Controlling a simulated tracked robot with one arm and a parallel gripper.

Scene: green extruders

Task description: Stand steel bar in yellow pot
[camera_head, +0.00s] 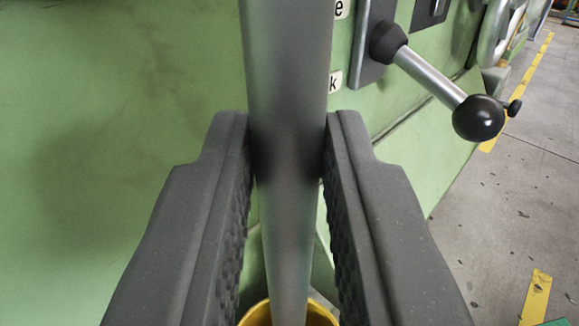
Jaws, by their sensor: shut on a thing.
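A grey steel bar (288,90) runs upright down the middle of the view, from the top edge to the bottom. My gripper (288,150) is shut on the bar, one dark ridged finger on each side. The yellow pot (259,313) shows at the bottom edge, with only part of its rim in view. The bar's lower part reaches down to the pot's opening in the picture. The bar's lower end is out of view, so I cannot tell whether it is inside the pot or touches its bottom.
A green machine (120,90) fills the left and the background close behind the bar. A lever with a black ball knob (478,117) sticks out to the right of the bar. Grey floor (500,220) with yellow line marks (537,290) lies open at the right.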

